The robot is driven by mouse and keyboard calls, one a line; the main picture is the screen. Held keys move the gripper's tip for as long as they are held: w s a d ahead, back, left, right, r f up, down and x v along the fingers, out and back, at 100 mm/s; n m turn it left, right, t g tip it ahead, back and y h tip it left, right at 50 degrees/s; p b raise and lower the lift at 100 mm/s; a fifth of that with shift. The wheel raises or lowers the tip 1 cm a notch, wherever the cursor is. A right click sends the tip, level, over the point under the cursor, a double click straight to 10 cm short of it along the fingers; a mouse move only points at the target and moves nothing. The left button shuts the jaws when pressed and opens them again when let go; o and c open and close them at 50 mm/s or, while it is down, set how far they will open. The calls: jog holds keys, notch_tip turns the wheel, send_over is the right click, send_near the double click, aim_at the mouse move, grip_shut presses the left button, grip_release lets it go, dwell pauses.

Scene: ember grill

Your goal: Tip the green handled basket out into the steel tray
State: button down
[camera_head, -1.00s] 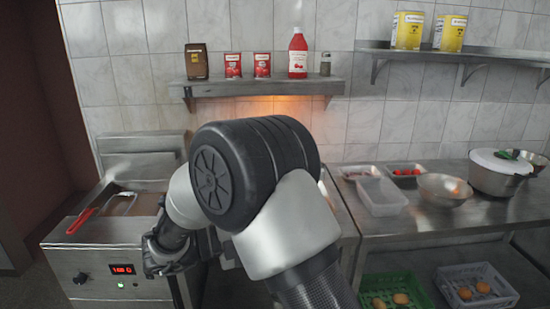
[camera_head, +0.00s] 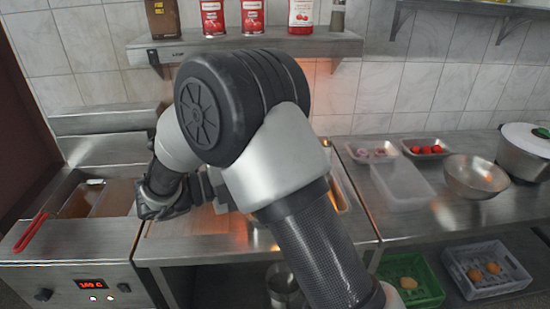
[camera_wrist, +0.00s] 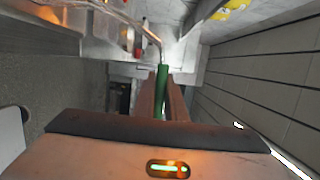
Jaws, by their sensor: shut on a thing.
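In the wrist view, my gripper (camera_wrist: 162,84) is shut on the green handle (camera_wrist: 161,77) of the basket. A bent metal rod (camera_wrist: 146,27) runs from the handle toward the upper left, where wire shows at the picture's edge. The basket's contents cannot be made out. In the head view, my arm hides the handle, the basket and my fingertips; my dark wrist shows over the counter just right of the fryer. A metal rim (camera_head: 342,192) glows orange behind my arm, but I cannot tell whether it is the steel tray.
The fryer (camera_head: 62,251) stands at left with a red-handled basket (camera_head: 31,232). A clear container (camera_head: 402,186), a metal bowl (camera_head: 474,176) and a pot (camera_head: 522,156) stand on the right counter. Green (camera_head: 418,268) and grey crates sit below.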

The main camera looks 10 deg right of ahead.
jog(key=shift+d+r+y+p, duration=0.3)
jog(key=shift+d+r+p, duration=0.15)
jog(key=shift+p, duration=0.1)
jog(key=d+f+m+g+y+p, duration=0.1)
jog(key=d+f+y+p, duration=0.15)
jog(key=d+y, duration=0.25)
jog(key=d+f+m+y+p, duration=0.1)
jog(key=d+f+y+p, duration=0.15)
jog(key=d+y, duration=0.2)
jog(key=d+f+m+y, duration=0.1)
jog(key=d+f+y, duration=0.2)
jog(key=f+y, duration=0.5)
jog(key=d+f+m+y, duration=0.1)
jog(key=d+f+y, duration=0.2)
jog(key=f+y, duration=0.5)
jog(key=shift+d+f, duration=0.15)
jog(key=shift+f, duration=2.55)
jog(key=shift+y, duration=0.25)
jog(key=shift+r, duration=0.1)
